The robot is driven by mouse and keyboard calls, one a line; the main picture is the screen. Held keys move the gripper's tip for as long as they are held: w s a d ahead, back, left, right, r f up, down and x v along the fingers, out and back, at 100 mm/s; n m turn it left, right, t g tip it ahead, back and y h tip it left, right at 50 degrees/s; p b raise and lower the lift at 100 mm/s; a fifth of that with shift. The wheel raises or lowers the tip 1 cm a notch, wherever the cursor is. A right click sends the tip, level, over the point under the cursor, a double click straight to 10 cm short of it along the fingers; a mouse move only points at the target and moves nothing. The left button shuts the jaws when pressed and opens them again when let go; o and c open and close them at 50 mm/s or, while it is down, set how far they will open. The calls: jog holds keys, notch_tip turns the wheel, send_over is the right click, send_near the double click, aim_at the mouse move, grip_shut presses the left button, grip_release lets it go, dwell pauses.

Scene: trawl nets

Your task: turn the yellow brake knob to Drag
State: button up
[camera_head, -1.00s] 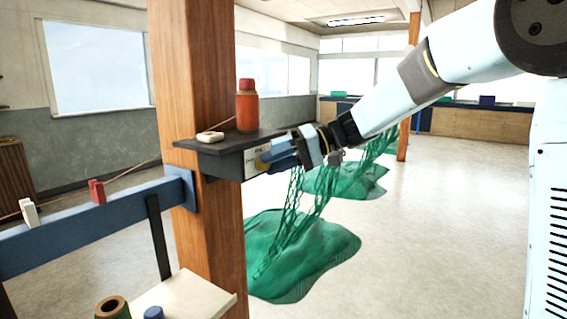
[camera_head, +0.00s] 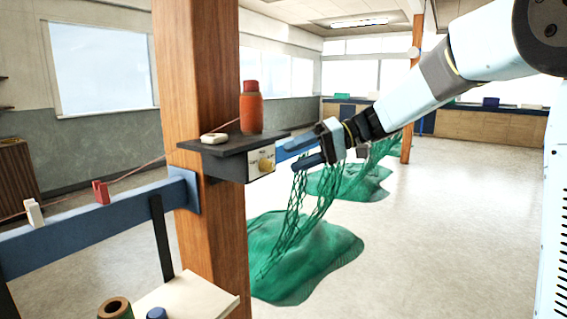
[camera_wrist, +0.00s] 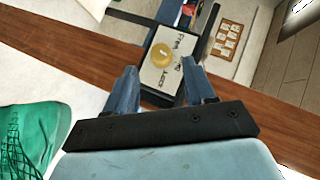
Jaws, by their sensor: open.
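The yellow brake knob (camera_head: 265,163) sits on a pale label plate (camera_head: 257,168) on the end of a dark box fixed to the wooden post. In the wrist view the knob (camera_wrist: 162,55) shows whole, with a light pointer mark on its face and printing around it too small to read surely. My gripper (camera_head: 298,155) is open, its blue fingers pointing at the plate with a gap between them and the knob. In the wrist view the fingertips (camera_wrist: 160,70) stand either side of the knob's line, nothing between them touching it.
An orange bottle (camera_head: 251,112) and a small white item (camera_head: 214,138) stand on the dark shelf (camera_head: 235,146) above the knob. Green netting (camera_head: 300,250) hangs and heaps behind and below. A blue rail (camera_head: 100,220) with clips runs left.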

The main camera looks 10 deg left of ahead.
jog(key=v, duration=0.8)
jog(key=shift+d, duration=0.25)
